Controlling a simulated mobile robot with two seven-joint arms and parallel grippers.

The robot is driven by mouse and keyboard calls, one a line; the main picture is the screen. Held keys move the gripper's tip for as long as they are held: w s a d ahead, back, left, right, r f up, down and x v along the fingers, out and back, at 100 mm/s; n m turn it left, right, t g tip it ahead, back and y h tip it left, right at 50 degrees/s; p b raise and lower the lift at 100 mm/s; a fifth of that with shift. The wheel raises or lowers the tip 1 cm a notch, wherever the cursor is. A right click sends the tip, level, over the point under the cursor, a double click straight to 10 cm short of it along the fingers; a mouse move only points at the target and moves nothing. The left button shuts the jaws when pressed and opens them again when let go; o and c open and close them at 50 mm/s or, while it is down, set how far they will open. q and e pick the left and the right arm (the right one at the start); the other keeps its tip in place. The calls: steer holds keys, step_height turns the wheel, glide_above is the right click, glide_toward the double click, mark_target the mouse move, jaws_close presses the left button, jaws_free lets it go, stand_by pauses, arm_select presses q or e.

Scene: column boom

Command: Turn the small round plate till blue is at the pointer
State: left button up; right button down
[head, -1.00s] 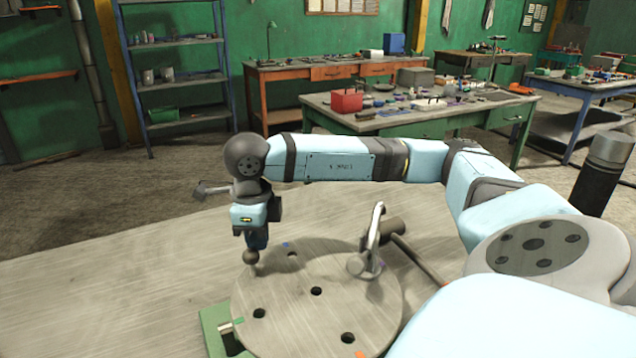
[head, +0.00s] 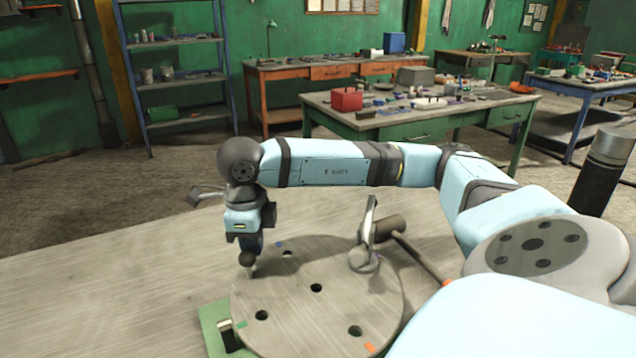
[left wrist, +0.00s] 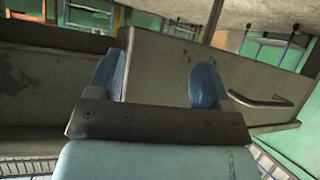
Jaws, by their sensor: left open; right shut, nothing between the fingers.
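The small round plate (head: 290,315) is grey, with several dark holes and coloured marks at its rim. The blue mark (head: 279,244) is at the far side, the green mark (head: 240,324) at the left and the orange mark (head: 370,348) at the near right. A pale piece (head: 224,326), perhaps the pointer, sits beside the green mark. My right gripper (head: 250,271) is shut and empty, pointing down at the plate's far left rim; I cannot tell whether it touches. My left gripper (left wrist: 158,80) is open and empty in the left wrist view.
A green block (head: 211,326) shows at the plate's left edge. A grey upright lever (head: 370,218) and a dark cylinder with a rod (head: 390,228) stand at the plate's far right. The grey table (head: 110,280) is clear on the left. Workbenches stand farther back.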

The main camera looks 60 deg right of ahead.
mark_target(242, 256)
steer(key=shift+a, duration=0.1)
stand_by(0.3)
steer(key=shift+s+a, duration=0.2)
steer(key=shift+a, duration=0.65)
steer(key=shift+s+a, duration=0.35)
steer(key=shift+a, duration=0.55)
